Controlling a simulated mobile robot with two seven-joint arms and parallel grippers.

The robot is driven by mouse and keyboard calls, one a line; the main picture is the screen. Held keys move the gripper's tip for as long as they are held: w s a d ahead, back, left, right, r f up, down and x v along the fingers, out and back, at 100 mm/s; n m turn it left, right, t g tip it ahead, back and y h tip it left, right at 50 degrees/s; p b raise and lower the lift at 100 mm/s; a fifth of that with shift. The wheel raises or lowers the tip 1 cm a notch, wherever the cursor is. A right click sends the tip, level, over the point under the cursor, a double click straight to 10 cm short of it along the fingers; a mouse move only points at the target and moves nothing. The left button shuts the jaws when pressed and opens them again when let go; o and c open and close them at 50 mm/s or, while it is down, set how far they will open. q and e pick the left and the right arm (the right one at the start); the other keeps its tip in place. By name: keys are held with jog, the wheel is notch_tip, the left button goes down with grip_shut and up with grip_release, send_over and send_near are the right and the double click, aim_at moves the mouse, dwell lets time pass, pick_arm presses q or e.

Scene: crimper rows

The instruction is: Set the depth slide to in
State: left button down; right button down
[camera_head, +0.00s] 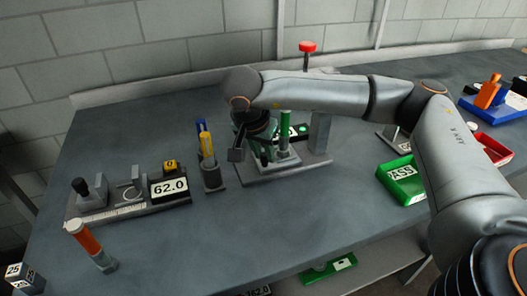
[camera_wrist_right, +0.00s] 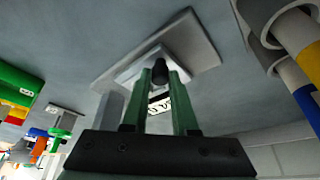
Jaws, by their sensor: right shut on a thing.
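My right gripper (camera_head: 276,152) is over the grey base plate (camera_head: 312,168) of the crimper, with its arm reaching in from the right. In the right wrist view its two green fingers (camera_wrist_right: 160,92) are shut on a small dark knob (camera_wrist_right: 160,71), which looks like the depth slide's knob. The knob stands on a pale block (camera_wrist_right: 150,58) on the plate. A white label with dark writing shows partly between the fingers; I cannot read it. The slide's in or out position cannot be told. My left gripper is not in view.
A holder (camera_head: 212,175) with yellow and blue handles stands left of the plate. Further left are a measuring fixture (camera_head: 125,205) reading 62.0 and an orange-and-grey tool (camera_head: 90,246). A green bin (camera_head: 402,180) lies to the right. The front middle of the bench is clear.

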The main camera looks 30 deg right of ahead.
aim_at(283, 155)
jog(key=shift+d, duration=0.1)
dwell(0.6)
jog(key=d, duration=0.3)
jog(key=shift+s+d, duration=0.25)
jog(key=shift+s, duration=0.15)
jog(key=shift+d, duration=0.3)
jog(key=c, duration=0.7)
grip_release()
jog(key=shift+s+d, duration=0.1)
jog(key=shift+r, duration=0.1)
